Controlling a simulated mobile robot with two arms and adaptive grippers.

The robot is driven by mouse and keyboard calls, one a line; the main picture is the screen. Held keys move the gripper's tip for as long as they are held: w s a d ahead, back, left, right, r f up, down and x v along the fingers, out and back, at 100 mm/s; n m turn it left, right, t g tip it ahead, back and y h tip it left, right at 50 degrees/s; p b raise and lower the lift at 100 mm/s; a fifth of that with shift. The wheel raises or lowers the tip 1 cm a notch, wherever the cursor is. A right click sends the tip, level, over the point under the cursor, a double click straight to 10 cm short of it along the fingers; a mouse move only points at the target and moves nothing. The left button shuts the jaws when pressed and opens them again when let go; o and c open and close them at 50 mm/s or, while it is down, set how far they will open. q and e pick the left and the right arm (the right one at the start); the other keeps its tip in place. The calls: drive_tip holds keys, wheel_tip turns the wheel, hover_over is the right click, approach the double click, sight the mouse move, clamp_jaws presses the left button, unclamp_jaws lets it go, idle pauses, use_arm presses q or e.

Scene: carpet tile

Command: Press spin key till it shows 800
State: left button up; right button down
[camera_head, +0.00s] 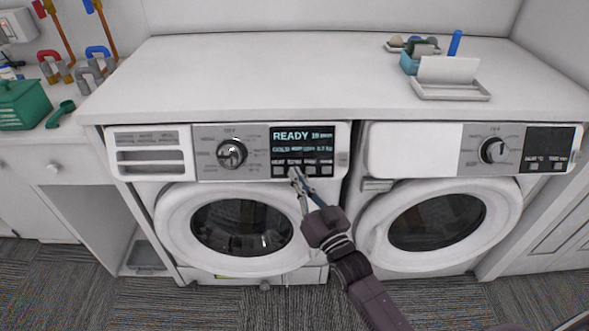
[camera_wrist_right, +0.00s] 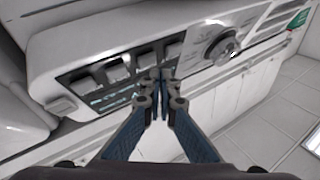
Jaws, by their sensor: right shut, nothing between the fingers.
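The left washing machine (camera_head: 240,230) has a dark display (camera_head: 300,140) reading READY, with a smaller second line that is hard to read. Below the display is a row of several keys (camera_head: 312,168), which also shows in the right wrist view (camera_wrist_right: 118,67). My right gripper (camera_head: 294,174) is shut and empty, its fingertips at the key row. In the right wrist view, the fingertips (camera_wrist_right: 161,76) cover part of the row near the dial end. I cannot tell whether they touch a key, nor read which key is spin. My left gripper is not in view.
A silver dial (camera_head: 231,153) sits left of the display. A second machine (camera_head: 440,225) stands to the right. The white countertop (camera_head: 270,70) above is mostly clear, with a tray (camera_head: 450,91) at back right. A green box (camera_head: 22,104) stands at far left.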

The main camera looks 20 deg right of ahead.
drive_tip(key=s+p, duration=0.1)
drive_tip(key=s+a+r+p, duration=0.1)
drive_tip(key=s, duration=0.1)
drive_tip(key=s+r+p, duration=0.1)
drive_tip(key=p, duration=0.1)
drive_tip(key=shift+s+a+r, duration=0.15)
idle(1.5)
